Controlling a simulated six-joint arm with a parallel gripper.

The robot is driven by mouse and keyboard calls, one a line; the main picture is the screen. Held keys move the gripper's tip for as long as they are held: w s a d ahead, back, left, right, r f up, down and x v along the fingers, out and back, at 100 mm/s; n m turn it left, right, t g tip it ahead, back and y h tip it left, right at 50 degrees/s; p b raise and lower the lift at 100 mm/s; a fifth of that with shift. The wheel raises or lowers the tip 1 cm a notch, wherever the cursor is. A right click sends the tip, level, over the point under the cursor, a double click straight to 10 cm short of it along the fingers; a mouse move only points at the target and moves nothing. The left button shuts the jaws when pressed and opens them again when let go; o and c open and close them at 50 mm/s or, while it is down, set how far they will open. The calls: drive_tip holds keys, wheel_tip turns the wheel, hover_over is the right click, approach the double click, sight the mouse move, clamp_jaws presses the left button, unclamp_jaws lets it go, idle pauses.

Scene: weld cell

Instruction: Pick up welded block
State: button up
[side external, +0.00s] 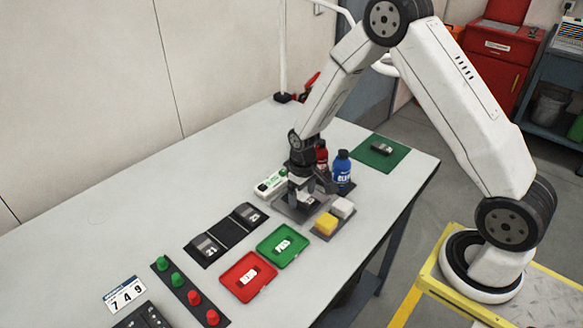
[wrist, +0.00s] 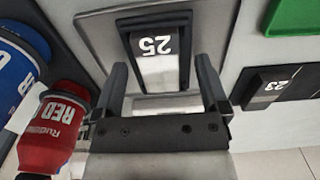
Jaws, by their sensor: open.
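A block marked 25 (wrist: 156,68), black on top with a bright metal part, sits on a grey metal plate (wrist: 100,28) in the wrist view. My gripper (wrist: 163,80) is open, with one finger on each side of the block and gaps visible between. In the side view my gripper (side external: 312,188) points down low over the grey plate (side external: 288,211), and the block there is mostly hidden by the fingers. I cannot tell whether the fingers touch the plate.
A red bottle (wrist: 62,125) and a blue bottle (side external: 342,168) stand close by. Yellow (side external: 325,223) and pale (side external: 342,207) blocks sit near the plate. Green (side external: 281,246) and red (side external: 249,277) trays lie in front. A dark block (side external: 382,148) is on a green mat (side external: 398,157).

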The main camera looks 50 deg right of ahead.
idle(0.3)
clamp_jaws()
drive_tip(key=shift+r, duration=0.15)
idle(0.3)
drive_tip(key=shift+r, duration=0.75)
drive_tip(key=s+a+r, duration=0.1)
drive_tip(key=s+r, duration=1)
drive_tip(key=s, duration=0.3)
drive_tip(key=shift+a, duration=0.15)
drive_tip(key=shift+r, duration=0.1)
